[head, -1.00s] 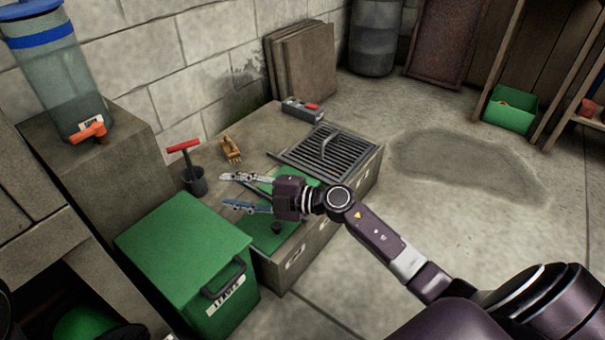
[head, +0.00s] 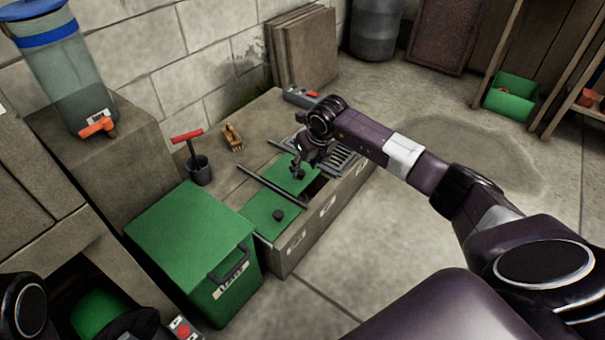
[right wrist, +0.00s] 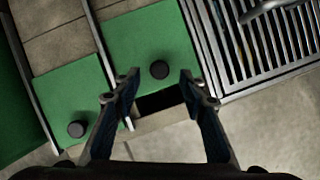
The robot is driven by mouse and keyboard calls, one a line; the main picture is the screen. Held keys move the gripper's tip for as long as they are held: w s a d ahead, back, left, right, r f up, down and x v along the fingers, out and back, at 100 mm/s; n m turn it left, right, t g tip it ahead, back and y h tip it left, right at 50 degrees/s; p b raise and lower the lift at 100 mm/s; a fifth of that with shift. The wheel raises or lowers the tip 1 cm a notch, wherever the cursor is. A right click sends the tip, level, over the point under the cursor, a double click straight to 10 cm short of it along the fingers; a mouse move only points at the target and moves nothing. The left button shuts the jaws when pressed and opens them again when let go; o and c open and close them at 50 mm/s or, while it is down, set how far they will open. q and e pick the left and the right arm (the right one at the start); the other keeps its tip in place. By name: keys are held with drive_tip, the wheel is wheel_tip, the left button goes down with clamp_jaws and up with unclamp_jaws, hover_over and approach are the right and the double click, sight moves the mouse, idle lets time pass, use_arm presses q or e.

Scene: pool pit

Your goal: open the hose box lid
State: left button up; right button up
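Two flat green lids with black knobs are set in the top of a low stone-like bench. The left lid (head: 262,212) also shows in the right wrist view (right wrist: 70,92). The right lid (head: 289,178) shows there too (right wrist: 150,40), with a dark gap along its front edge. I cannot read which lid is the hose box's. My right gripper (right wrist: 160,76) points down over the right lid. Its fingers are open, one on each side of the right knob (right wrist: 160,69) in the picture; contact cannot be told.
A metal grate (head: 338,157) lies right of the lids. A green box labelled LEAVES (head: 190,245) stands in front left. A black cup with a red-handled tool (head: 199,170), a brush (head: 232,138) and a grey-red device (head: 300,96) are on the bench. Floor at right is clear.

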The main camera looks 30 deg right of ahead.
sight(301, 172)
drive_tip(key=shift+b+x, duration=0.65)
drive_tip(key=shift+x, duration=0.9)
drive_tip(key=shift+r, duration=0.1)
clamp_jaws()
